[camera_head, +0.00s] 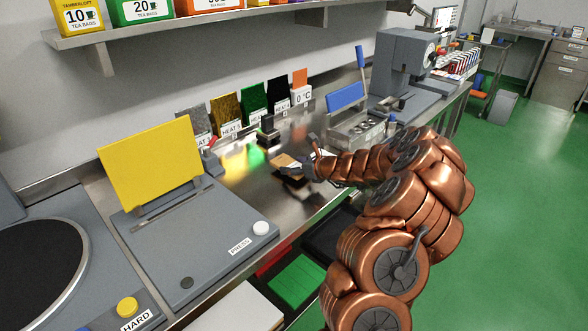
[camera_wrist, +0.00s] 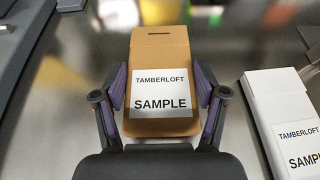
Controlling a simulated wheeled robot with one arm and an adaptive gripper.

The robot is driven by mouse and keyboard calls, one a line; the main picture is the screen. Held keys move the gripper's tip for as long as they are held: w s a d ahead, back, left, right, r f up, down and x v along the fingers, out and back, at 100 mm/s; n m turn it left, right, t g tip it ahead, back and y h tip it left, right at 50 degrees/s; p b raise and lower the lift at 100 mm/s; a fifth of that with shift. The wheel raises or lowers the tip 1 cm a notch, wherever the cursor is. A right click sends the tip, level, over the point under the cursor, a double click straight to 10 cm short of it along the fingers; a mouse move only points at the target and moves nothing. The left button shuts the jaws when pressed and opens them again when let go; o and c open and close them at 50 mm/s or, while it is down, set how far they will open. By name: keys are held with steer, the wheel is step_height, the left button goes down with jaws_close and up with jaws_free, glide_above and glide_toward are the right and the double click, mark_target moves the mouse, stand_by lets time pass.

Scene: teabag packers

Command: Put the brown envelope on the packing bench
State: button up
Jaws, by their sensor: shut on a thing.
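The brown envelope (camera_wrist: 160,55) fills the middle of the wrist view, with a white label reading TAMBERLOFT SAMPLE. My gripper (camera_wrist: 161,88) is shut on it, with one purple-padded finger at each side of the label. In the head view the envelope (camera_head: 285,160) shows small and partly hidden at the end of my gripper (camera_head: 297,167), over the steel bench (camera_head: 236,190). A dark patch shows just under it; I cannot tell whether it touches the steel.
A white sample pack (camera_wrist: 267,91) lies right of the envelope in the wrist view. A grey press with a raised yellow lid (camera_head: 150,165) stands left, and a blue-lidded device (camera_head: 345,97) right. Coloured panels (camera_head: 253,100) line the back. Trays (camera_head: 297,285) sit below the front edge.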

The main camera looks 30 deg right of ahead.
steer(key=shift+f, duration=0.75)
steer(key=shift+f, duration=0.2)
steer(key=o, duration=1)
steer(key=shift+r, duration=0.1)
steer(key=shift+r, duration=0.15)
steer(key=b+v, duration=0.1)
steer(key=v, duration=1.1)
steer(key=shift+s, duration=0.1)
